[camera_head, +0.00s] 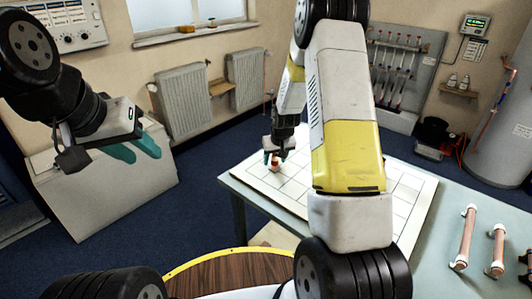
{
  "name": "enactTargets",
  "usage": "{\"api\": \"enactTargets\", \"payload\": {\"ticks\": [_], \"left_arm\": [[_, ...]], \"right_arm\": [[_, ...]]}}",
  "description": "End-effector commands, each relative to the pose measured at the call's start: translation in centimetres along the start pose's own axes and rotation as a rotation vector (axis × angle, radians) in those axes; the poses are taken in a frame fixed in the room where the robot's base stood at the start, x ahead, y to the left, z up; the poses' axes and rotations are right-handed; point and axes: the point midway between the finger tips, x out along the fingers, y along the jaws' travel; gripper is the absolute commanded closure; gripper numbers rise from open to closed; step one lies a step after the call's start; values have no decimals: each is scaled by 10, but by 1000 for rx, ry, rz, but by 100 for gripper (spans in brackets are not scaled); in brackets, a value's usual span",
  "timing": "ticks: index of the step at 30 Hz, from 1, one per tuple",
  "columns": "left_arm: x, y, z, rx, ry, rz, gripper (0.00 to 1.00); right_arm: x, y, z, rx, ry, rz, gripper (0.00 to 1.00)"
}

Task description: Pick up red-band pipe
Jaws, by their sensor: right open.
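A short copper-coloured piece with a reddish part (275,164) stands on the white gridded board at the table's far left corner. It is small in view, and I cannot clearly make out a red band. My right gripper (275,157) is open, pointing down, with its teal fingertips around or just beside the top of this piece; contact is too small to tell. My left gripper (134,150) is open and empty, held in the air at the left, away from the table.
The board (408,190) lies on a grey-green table (440,215). Copper pipes with white ends (467,238) (497,250) lie at the table's right. My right arm hides the board's middle. A white cabinet (95,195) and radiators (185,98) stand behind; a tank (505,130) is far right.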

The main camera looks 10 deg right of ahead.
Motion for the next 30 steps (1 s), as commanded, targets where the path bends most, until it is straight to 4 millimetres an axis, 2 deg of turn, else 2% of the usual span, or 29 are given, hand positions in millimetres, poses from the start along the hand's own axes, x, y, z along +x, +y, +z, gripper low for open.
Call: {"api": "enactTargets", "payload": {"ticks": [7, 12, 15, 25, 30], "left_arm": [[0, 0, 0, 0, 0, 0, 64], [0, 0, 0, 0, 0, 0, 64], [0, 0, 0, 0, 0, 0, 64], [0, 0, 0, 0, 0, 0, 64], [0, 0, 0, 0, 0, 0, 64]], "right_arm": [[1, 0, 0, 0, 1, 0, 50], [1, 0, 0, 0, 1, 0, 84], [1, 0, 0, 0, 1, 0, 100], [0, 0, -1, 0, 2, 0, 100], [-7, 0, -5, 0, 4, 0, 100]]}}
